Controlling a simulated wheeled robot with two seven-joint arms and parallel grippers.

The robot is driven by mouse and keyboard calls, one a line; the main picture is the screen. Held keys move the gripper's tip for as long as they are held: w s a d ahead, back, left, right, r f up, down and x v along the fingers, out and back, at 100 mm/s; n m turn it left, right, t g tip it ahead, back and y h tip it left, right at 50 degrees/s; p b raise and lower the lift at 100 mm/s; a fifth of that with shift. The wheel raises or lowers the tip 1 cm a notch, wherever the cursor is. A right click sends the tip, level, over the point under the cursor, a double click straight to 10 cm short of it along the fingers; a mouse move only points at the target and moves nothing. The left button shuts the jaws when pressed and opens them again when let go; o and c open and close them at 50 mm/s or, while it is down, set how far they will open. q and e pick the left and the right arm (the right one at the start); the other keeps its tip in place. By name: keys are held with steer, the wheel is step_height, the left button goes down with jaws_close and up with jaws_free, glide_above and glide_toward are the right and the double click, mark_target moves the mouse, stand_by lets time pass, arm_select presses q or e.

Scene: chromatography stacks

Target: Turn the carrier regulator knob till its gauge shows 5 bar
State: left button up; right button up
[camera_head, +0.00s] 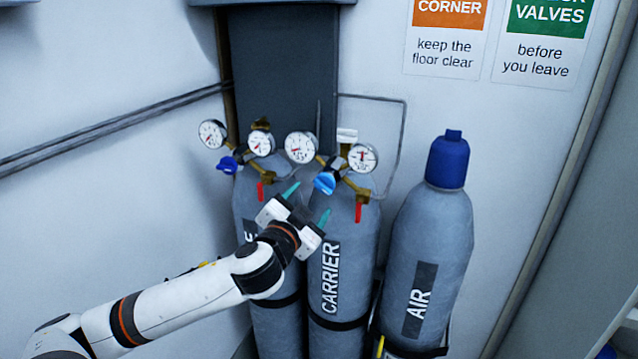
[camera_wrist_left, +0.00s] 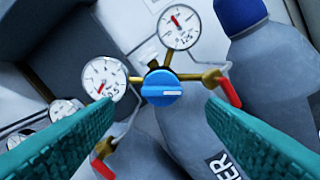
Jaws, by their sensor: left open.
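The carrier cylinder (camera_head: 345,255) stands in the middle of the head view, its label facing me. Its regulator has a light blue knob (camera_head: 325,183), which also shows in the left wrist view (camera_wrist_left: 160,90) with a white mark pointing right. Two round gauges sit on this regulator, a left gauge (camera_head: 300,147) and a right gauge (camera_head: 362,157). Their red needles show, but I cannot read exact values. My left gripper (camera_head: 307,203) is open and empty, just below and left of the knob. Its teal fingers are apart, with the knob between and beyond them in the wrist view. My right gripper is not in view.
A second cylinder stands left of the carrier, with a dark blue knob (camera_head: 228,165) and its own gauges. The air cylinder (camera_head: 428,260), capped in blue, stands right. Red valve levers (camera_head: 358,212) hang below the regulators. A thin pipe runs up the wall behind.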

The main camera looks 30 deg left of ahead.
mark_target(321, 188)
arm_select(q)
steer(key=x, duration=0.2)
steer(key=p+x, duration=0.1)
steer(key=x, duration=0.1)
steer(key=shift+w+d+r, duration=0.15)
steer(key=shift+w+d, duration=0.05)
steer(key=shift+w+a+p, duration=0.25)
steer(key=shift+w+p, duration=0.05)
steer(key=shift+w, duration=0.2)
steer(key=shift+d, duration=0.1)
steer(key=shift+c, duration=1)
steer(key=c, duration=0.8)
